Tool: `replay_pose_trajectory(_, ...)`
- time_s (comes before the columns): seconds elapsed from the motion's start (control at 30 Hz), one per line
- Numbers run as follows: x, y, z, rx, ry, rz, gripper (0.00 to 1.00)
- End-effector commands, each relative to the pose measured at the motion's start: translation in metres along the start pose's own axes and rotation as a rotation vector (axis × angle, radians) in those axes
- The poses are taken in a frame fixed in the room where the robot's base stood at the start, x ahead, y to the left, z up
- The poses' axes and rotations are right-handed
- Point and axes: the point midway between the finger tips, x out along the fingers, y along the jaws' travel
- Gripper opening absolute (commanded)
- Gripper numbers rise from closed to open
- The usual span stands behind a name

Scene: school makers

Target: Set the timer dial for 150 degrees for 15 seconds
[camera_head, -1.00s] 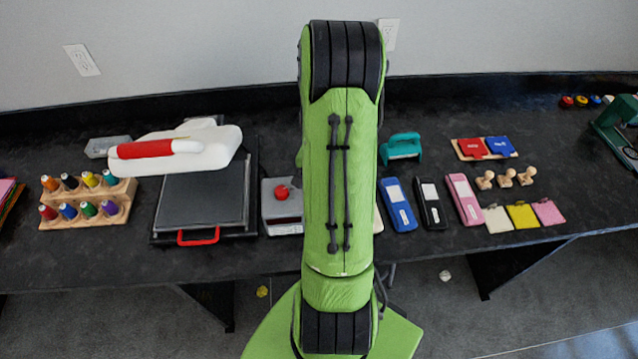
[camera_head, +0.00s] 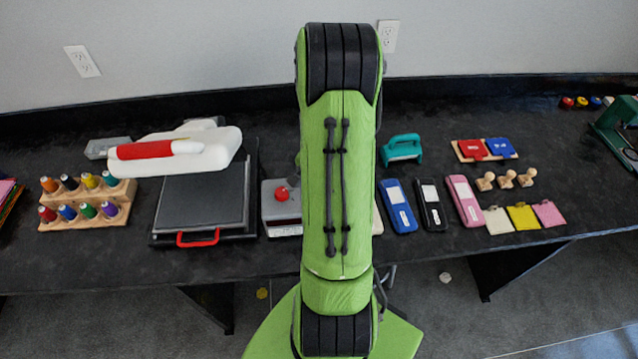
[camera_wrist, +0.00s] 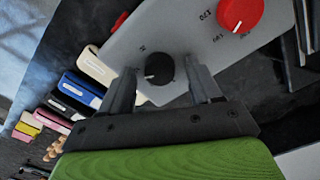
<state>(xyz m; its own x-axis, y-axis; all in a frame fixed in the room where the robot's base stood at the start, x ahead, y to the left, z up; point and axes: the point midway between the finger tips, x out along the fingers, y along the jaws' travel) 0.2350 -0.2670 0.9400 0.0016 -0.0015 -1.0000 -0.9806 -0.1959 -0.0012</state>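A grey control box (camera_head: 270,214) stands on the table, partly hidden behind my arm in the head view. Its red dial (camera_head: 282,193) shows there. In the wrist view the box's light grey face (camera_wrist: 190,35) carries the red dial (camera_wrist: 240,12) at top right and a black dial (camera_wrist: 160,70) with a pale pointer mark. Small printed numbers sit around both dials, mostly too small to read. My gripper (camera_wrist: 162,78) is open, with one finger on each side of the black dial. Gaps show between dial and fingers. In the head view my arm hides the gripper.
A heat press (camera_head: 203,198) with a red handle stands just left of the box. A thread rack (camera_head: 85,205) is farther left. Blue (camera_head: 398,206), black (camera_head: 430,206) and pink (camera_head: 464,201) cases lie to the right, with a teal tool (camera_head: 402,149) behind.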

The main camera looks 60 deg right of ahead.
Motion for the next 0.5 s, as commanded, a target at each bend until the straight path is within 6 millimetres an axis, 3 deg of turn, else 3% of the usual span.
replay_pose_trajectory(0.27, -0.002, 0.0, 0.0, 0.0, -0.001, 0.001, 0.63)
replay_pose_trajectory(0.37, -0.016, 0.0, -0.001, 0.0, 0.003, -0.001, 0.63)
replay_pose_trajectory(0.5, -0.054, 0.0, -0.001, 0.0, 0.007, -0.002, 0.63)
